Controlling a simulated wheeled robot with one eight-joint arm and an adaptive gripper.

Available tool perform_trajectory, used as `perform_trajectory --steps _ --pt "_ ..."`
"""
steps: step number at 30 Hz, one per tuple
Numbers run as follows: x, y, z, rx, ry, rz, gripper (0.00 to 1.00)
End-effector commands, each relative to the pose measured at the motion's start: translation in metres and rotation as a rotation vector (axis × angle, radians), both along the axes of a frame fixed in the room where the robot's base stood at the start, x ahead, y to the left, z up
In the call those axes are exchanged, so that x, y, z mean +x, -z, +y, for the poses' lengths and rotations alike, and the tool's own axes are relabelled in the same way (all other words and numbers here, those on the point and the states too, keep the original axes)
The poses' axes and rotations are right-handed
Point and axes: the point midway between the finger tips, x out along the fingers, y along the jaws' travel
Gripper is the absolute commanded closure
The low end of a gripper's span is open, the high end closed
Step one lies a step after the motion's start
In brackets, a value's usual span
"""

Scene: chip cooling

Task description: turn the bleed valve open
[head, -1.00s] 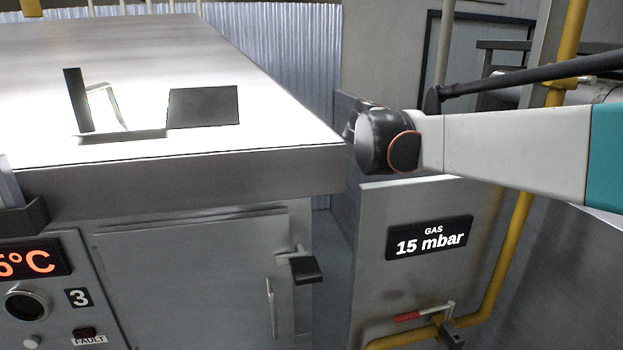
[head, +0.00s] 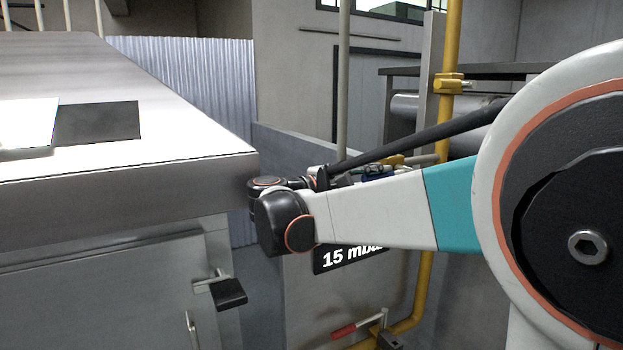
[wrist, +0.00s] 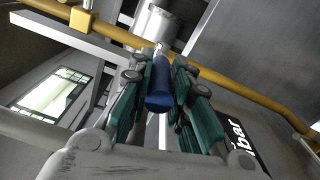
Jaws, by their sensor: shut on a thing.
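A blue cylindrical grip (wrist: 159,98), which I take to be the bleed valve's handle, sits between the green-padded fingers of my gripper (wrist: 160,72) in the wrist view. The fingers are shut on it from both sides. Beyond it are a pale pipe or cylinder (wrist: 157,25) and yellow piping (wrist: 245,88). In the head view a small blue part (head: 377,174) shows just above my arm, near a brass-coloured fitting (head: 391,161). My arm hides most of the gripper and the valve there, so how far the handle is turned cannot be told.
A metal cabinet (head: 100,200) with a flat top stands at left, with a black latch handle (head: 230,293). A red-handled lever (head: 345,331) sits low by a yellow vertical pipe (head: 427,270). A dark sloping bar runs above my arm.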

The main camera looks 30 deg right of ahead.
Motion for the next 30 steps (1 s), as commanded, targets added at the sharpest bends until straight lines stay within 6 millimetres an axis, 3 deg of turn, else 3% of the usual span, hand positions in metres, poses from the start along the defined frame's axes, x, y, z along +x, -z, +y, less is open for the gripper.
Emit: perform_trajectory --steps 5,6,8,22,30 --pt "-0.001 0.003 0.001 0.007 0.0 0.0 1.0" --pt "-0.001 0.003 0.001 0.007 0.0 0.0 0.75" --pt "-0.001 0.004 0.001 0.007 0.0 0.0 0.61" --pt "0.0 0.002 0.004 0.004 -0.001 0.0 0.6" --pt "-0.001 0.002 0.049 0.004 -0.005 0.0 0.6"
